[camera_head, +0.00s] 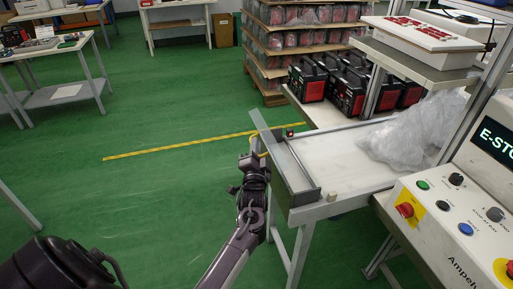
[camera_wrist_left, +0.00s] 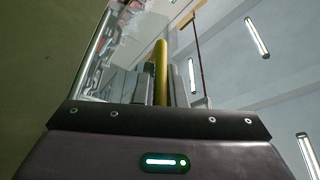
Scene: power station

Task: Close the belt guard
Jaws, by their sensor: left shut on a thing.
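The belt guard (camera_head: 283,158) is a long, narrow grey panel along the near left end of the white conveyor belt (camera_head: 345,160). It stands tilted up at the belt's edge, its far end reaching out beyond the frame. My left gripper (camera_head: 257,150) is at the outer left side of the guard, shut on its yellow handle (camera_head: 253,139). In the left wrist view the yellow handle (camera_wrist_left: 161,72) runs upward as a bar between the grey fingers (camera_wrist_left: 162,92). The fingers hide part of the handle. My right gripper is not in view.
Clear crumpled plastic (camera_head: 415,130) lies on the belt's far part. Black and red power units (camera_head: 350,85) stand behind the belt. The green floor (camera_head: 150,190) to the left is open.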

